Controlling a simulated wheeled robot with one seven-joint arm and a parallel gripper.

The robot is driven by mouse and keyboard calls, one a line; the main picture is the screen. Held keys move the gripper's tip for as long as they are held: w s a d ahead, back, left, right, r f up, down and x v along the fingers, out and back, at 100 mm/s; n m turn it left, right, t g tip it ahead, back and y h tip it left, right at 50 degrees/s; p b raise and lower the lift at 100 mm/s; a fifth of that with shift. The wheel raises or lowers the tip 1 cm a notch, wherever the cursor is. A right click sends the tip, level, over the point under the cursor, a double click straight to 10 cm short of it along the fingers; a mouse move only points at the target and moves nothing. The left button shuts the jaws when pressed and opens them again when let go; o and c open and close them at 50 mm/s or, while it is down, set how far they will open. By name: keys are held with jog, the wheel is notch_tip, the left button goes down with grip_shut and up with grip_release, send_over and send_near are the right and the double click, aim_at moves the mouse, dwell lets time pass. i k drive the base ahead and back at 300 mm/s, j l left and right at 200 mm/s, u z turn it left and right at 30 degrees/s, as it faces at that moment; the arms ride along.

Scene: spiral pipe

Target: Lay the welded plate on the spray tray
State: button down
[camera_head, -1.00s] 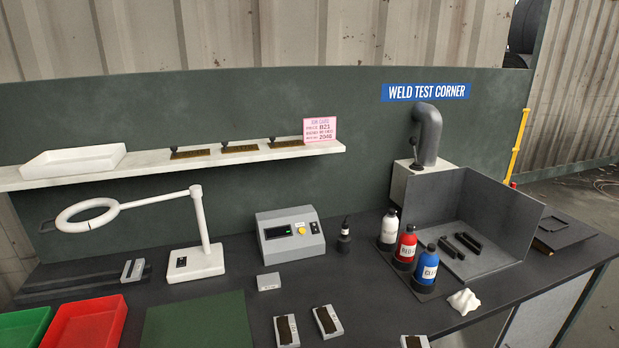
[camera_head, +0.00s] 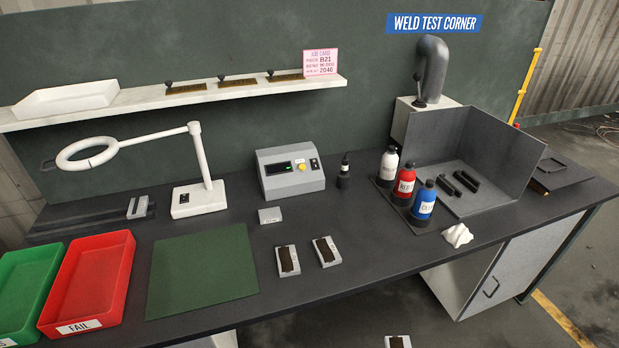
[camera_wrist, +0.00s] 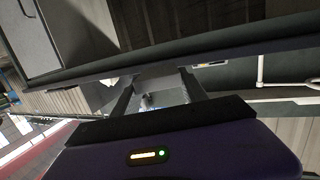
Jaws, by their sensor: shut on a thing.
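My gripper (camera_wrist: 155,92) shows in the wrist view, its two dark fingers shut on a grey piece (camera_wrist: 155,100), partly hidden by the gripper body. In the head view a small grey plate with a dark brown strip (camera_head: 398,341) shows at the bottom edge, in front of the table and above the floor, cut off by the frame. It looks like the held welded plate; the gripper itself is not visible there. Two similar plates (camera_head: 287,261) (camera_head: 326,252) lie on the table. The grey spray booth (camera_head: 497,150) stands at the right, with two black bars (camera_head: 459,182) on its tray floor (camera_head: 480,200).
White, red and blue bottles (camera_head: 406,183) stand left of the booth's opening, with a crumpled white cloth (camera_head: 457,235) in front. A green mat (camera_head: 203,268), red tray (camera_head: 90,285) and green tray (camera_head: 25,290) lie left. A magnifier lamp (camera_head: 198,195) and grey control box (camera_head: 290,173) stand behind.

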aim_at(458, 181)
jog(key=i+z, duration=0.1)
jog(key=z, duration=0.3)
jog(key=i+l+z, duration=0.1)
jog(key=z, duration=0.3)
jog(key=i+z, duration=0.2)
jog(key=z, duration=0.2)
jog(key=i+z, duration=0.1)
jog(key=z, duration=0.3)
jog(key=i+j+z, duration=0.1)
jog(key=z, duration=0.35)
